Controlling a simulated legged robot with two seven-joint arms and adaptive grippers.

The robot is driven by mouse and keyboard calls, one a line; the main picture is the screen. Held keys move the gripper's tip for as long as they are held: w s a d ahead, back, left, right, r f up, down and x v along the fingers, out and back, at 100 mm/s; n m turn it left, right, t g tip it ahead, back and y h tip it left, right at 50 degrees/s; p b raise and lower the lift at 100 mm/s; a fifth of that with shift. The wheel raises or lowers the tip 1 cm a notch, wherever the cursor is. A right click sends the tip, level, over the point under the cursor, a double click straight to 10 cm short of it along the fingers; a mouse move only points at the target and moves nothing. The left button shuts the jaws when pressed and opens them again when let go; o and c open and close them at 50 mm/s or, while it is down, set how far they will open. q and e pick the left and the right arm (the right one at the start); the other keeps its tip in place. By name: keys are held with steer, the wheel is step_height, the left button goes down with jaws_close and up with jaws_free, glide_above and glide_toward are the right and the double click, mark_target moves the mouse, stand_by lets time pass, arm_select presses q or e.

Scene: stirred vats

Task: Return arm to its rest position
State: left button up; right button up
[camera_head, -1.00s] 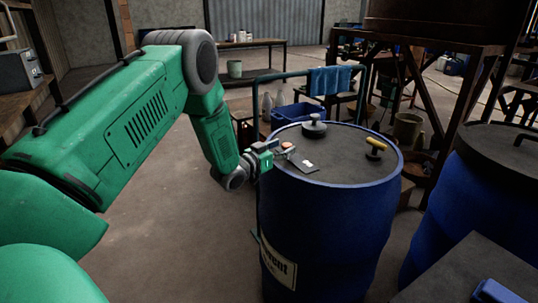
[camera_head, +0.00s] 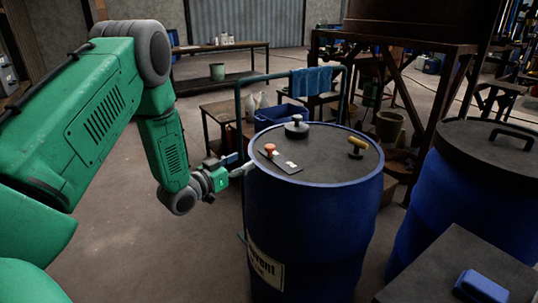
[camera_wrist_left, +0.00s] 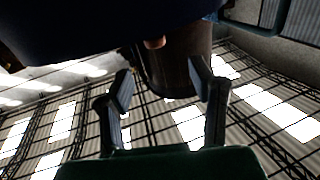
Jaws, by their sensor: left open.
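My left arm (camera_head: 100,110) is green and grey and comes in from the left, bent down at the elbow. Its left gripper (camera_head: 238,164) is open and empty, at the left rim of the blue drum (camera_head: 310,225). I cannot tell whether a finger touches the rim. My right gripper is not in view.
A second blue drum (camera_head: 475,185) with a dark lid stands at the right. A grey table (camera_head: 440,275) with a blue block (camera_head: 485,288) is at the front right. A rail with a blue towel (camera_head: 310,81) stands behind the drum. The floor at left is clear.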

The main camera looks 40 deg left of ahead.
arm_select(q)
steer(key=shift+a, duration=0.1)
steer(key=g, duration=0.4)
glide_toward(266, 200)
steer(key=shift+n, duration=0.3)
steer(key=x, duration=0.4)
steer(key=shift+w+f, duration=0.1)
steer(key=shift+w, duration=0.1)
steer(key=s+d+f+g, duration=0.4)
steer(key=s+d+f, duration=0.2)
steer(key=s, duration=0.3)
steer(key=s+d+f+g, duration=0.5)
steer(key=s+d+f, duration=0.15)
steer(key=s, duration=0.25)
steer(key=s+d+f+g+y, duration=0.1)
steer(key=s+g, duration=0.3)
steer(key=s, duration=1)
steer(key=shift+d+f, duration=0.55)
steer(key=shift+d, duration=0.2)
steer(key=shift+w, duration=0.2)
